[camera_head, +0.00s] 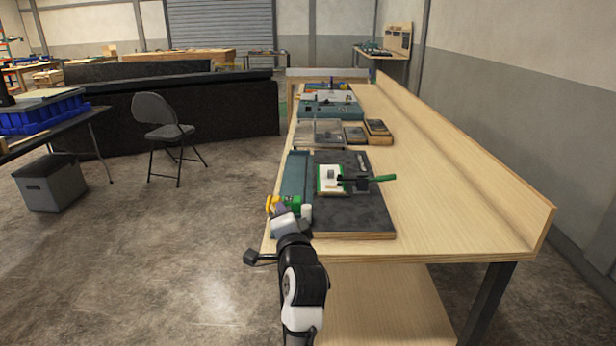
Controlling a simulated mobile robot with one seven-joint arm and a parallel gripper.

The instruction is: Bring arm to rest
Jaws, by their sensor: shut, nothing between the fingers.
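My arm rises from the bottom middle in black and white links. Its end, my gripper (281,213), is by the near left corner of the workbench, beside the console. It is small and partly hidden by my wrist; it is shut and empty. The console is a dark board (352,220) with a teal strip (295,178) along its left side. A yellow part (271,204) and a green part (291,202) sit close to my gripper; I cannot tell whether it touches them. A white block (330,178) and a green-handled lever (382,178) are on the board.
The wooden workbench (440,190) has clear room right of the board, up to its raised back edge. Other panels and boxes (330,108) stand farther along it. A folding chair (165,125) and a grey bin (50,183) are at left. The floor between is open.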

